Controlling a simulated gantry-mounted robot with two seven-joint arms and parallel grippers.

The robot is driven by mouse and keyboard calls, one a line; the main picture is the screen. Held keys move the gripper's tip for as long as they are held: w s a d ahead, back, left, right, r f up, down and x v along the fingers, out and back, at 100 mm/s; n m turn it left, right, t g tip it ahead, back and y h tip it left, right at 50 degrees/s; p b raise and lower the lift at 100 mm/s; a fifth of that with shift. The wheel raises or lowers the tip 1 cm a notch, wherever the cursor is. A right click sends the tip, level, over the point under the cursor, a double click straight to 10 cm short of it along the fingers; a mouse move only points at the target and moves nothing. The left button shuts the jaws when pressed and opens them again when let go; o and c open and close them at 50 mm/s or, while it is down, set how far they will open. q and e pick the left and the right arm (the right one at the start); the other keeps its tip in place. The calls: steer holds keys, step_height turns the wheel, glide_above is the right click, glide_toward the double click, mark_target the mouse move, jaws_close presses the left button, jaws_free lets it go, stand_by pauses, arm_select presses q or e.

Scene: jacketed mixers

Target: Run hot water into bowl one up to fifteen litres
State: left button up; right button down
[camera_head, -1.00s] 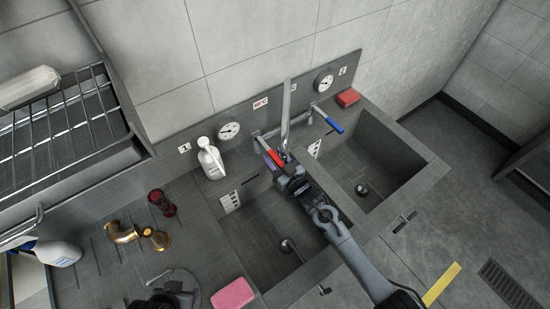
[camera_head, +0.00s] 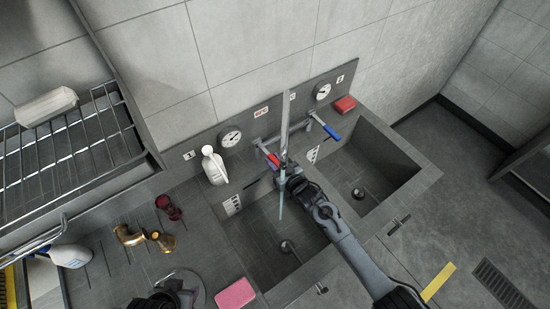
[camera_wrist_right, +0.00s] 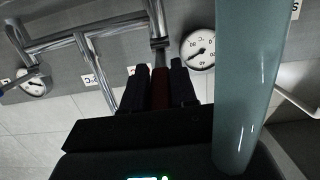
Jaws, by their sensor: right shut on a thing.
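Bowl one, the left basin (camera_head: 255,240), sits below the plate marked 1. The swing spout (camera_head: 285,125) points over it. A pale blue water stream (camera_head: 281,204) falls from the spout towards the basin; it fills a wide band in the right wrist view (camera_wrist_right: 245,80). My right gripper (camera_head: 284,174) is at the red tap lever (camera_head: 273,161); in the wrist view its dark fingers are shut on the red lever (camera_wrist_right: 160,88). The water level is too small to read. A dark shape at the bottom left may be my left gripper (camera_head: 175,292).
The right basin (camera_head: 385,165) is beside it, with a blue lever (camera_head: 331,132) above. Dials (camera_head: 230,137) (camera_head: 322,92) are on the back panel.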

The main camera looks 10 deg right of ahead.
mark_target(274, 159)
steer(key=r+p, duration=0.1)
steer(key=r+g+h+p, duration=0.1)
steer(key=p, duration=0.1)
steer(key=r+g+p, duration=0.1)
steer(key=p, duration=0.1)
steer(key=shift+w+a+r, duration=0.15)
steer(key=shift+w+r, duration=0.1)
steer(key=shift+w, duration=0.1)
steer(key=shift+w+a+r+g+h+p, duration=0.15)
steer(key=shift+g+h+p, duration=0.25)
steer(key=shift+g+p, duration=0.35)
steer(key=c, duration=1)
jaws_free()
steer(key=shift+o, duration=0.2)
